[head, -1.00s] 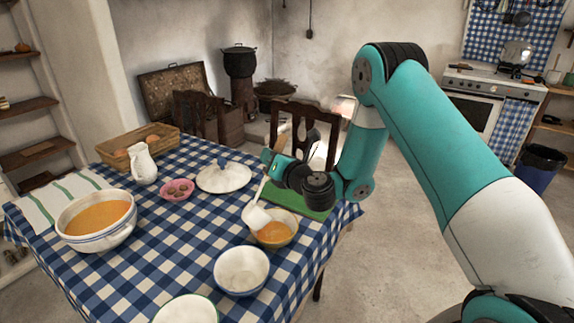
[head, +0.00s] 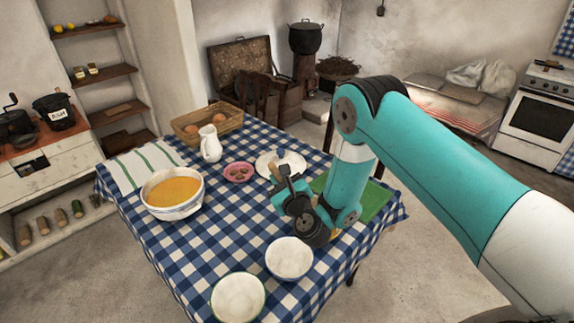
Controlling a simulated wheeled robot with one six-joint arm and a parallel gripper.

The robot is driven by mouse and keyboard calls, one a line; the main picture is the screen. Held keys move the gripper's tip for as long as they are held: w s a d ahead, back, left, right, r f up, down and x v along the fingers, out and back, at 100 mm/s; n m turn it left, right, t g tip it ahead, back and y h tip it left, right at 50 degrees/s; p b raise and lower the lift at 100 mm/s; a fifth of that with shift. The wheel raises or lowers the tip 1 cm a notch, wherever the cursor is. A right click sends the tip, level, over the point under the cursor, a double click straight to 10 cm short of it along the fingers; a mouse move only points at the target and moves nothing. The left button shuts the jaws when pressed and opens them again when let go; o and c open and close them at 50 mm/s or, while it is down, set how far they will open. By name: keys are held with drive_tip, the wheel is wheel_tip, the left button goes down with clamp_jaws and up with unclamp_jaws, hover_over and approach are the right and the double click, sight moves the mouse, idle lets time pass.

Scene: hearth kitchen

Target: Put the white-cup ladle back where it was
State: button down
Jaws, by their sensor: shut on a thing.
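My gripper (head: 287,192) is over the table, right of the middle, shut on the white-cup ladle. Its white cup showed below the gripper a second ago. Now my gripper and wrist hide the cup, and I cannot make out the ladle clearly. The large white bowl with orange soup (head: 173,210) stands at the table's left, apart from the gripper. The smaller bowl of orange soup seen earlier is almost wholly hidden behind my wrist.
The checked table (head: 205,243) holds an empty blue-rimmed bowl (head: 289,258), a green-rimmed bowl (head: 238,297), a pink dish (head: 238,172), a white lid (head: 268,161), a white pitcher (head: 210,144), an egg basket (head: 229,124) and a green board (head: 376,202). Cloth is bare between the soup bowl and gripper.

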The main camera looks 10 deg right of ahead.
drive_tip(key=shift+r, duration=0.45)
drive_tip(key=shift+d, duration=0.15)
